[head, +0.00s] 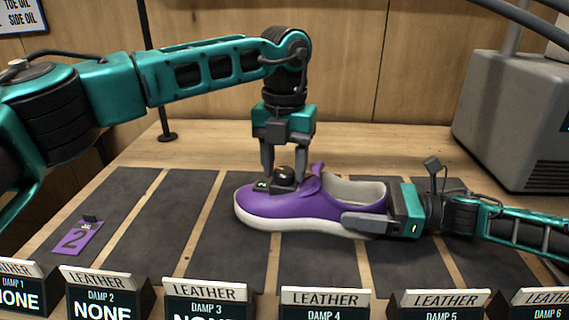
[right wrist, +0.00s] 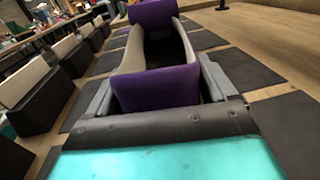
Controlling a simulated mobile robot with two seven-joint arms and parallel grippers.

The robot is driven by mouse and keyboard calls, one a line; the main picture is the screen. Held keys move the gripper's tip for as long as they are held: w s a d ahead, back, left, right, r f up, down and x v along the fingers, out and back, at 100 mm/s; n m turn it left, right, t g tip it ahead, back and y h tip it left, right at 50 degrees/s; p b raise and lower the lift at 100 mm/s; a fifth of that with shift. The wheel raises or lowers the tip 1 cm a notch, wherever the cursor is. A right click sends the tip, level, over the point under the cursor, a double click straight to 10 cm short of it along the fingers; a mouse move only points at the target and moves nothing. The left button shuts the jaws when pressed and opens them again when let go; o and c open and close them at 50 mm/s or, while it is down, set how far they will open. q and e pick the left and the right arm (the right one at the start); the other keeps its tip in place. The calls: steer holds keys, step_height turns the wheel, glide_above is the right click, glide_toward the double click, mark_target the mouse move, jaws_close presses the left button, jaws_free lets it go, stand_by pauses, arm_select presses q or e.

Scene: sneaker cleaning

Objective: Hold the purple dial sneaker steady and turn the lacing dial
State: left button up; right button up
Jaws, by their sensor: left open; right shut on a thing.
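The purple sneaker (head: 290,208) with a white sole lies on the dark mats of the table, its toe to the left in the head view. A small black lacing dial (head: 285,173) sits on top of its front. My left gripper (head: 284,180) points straight down over the dial, open, with its fingers on either side of it. Contact with the dial cannot be told. My right gripper (head: 365,222) comes in from the right and is shut on the sneaker's heel end. In the right wrist view the purple heel (right wrist: 158,90) is between its fingers.
Dark mats (head: 125,190) lie in a row on the wooden table. A purple tag marked 2 (head: 78,238) lies on the left mat. Several "LEATHER" sign blocks (head: 207,300) line the front edge. A grey machine (head: 508,110) stands at the back right.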

mark_target(285, 170)
arm_select(q)
steer(key=shift+f, duration=0.1)
steer(key=c, duration=0.8)
steer(key=shift+m, duration=1.6)
steer(key=o, duration=0.8)
step_height(285, 170, up, 12)
